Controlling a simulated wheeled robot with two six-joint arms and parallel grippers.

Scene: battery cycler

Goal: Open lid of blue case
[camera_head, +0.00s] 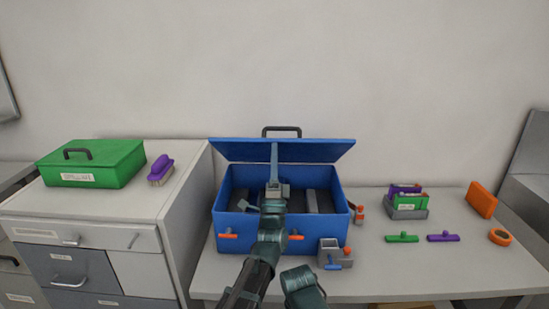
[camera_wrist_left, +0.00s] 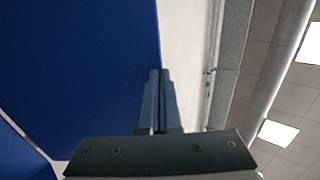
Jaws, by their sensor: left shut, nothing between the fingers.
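The blue case (camera_head: 225,205) stands on the table in the head view. Its lid (camera_head: 325,150) is raised, with the inside exposed; the black lid handle (camera_head: 282,129) shows above it. My left gripper (camera_head: 274,150) points up in front of the lid, over the open case, shut and empty. In the left wrist view, the shut fingers (camera_wrist_left: 156,100) are beside the edge of a large blue surface (camera_wrist_left: 75,65), apparently the lid; I cannot tell if they touch. My arm hides part of the case's front. My right gripper is not in view.
A green case (camera_head: 110,165) and purple brush (camera_head: 160,168) are on the left cabinet. A small grey container (camera_head: 333,255) stands before the blue case. A grey bin (camera_head: 407,210), purple and green tools, orange block (camera_head: 482,199) and orange tape ring (camera_head: 500,237) lie right.

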